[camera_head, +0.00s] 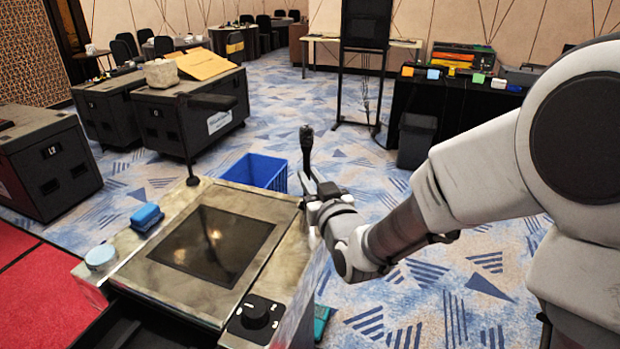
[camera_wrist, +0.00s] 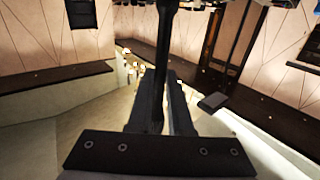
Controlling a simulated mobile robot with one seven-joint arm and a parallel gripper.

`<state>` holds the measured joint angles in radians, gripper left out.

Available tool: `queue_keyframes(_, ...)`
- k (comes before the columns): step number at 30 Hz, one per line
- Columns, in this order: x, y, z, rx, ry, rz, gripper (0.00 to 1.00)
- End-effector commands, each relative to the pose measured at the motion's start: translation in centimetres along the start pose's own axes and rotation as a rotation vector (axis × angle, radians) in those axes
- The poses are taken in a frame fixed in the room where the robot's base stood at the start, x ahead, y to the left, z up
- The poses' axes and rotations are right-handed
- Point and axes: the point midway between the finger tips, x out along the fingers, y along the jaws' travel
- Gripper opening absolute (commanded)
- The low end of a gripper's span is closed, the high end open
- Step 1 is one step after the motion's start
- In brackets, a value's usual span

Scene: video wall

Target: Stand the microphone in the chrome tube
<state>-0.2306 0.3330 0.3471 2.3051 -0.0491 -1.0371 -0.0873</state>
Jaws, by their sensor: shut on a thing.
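The microphone (camera_head: 306,145) is black and slim, with a thicker head at the top. It stands about upright in my gripper (camera_head: 316,190), above the right back corner of the metal console. In the wrist view its dark shaft (camera_wrist: 164,50) runs down between the two fingers of my gripper (camera_wrist: 163,90), which is shut on it. The microphone's lower end is hidden by the gripper in the head view. I cannot make out the chrome tube in either view.
The console (camera_head: 262,205) carries a dark screen (camera_head: 212,245), a blue block (camera_head: 146,217), a pale blue round piece (camera_head: 100,257) and a black knob (camera_head: 255,314). A thin black post (camera_head: 188,140) rises at its back edge. A blue crate (camera_head: 255,171) stands behind it.

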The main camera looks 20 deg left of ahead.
Motion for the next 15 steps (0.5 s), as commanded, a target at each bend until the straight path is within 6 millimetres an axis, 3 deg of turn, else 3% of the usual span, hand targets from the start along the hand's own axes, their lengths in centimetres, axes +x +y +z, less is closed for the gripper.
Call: queue_keyframes(15,0.0,0.0,1.3,0.0,0.001,0.0,0.0)
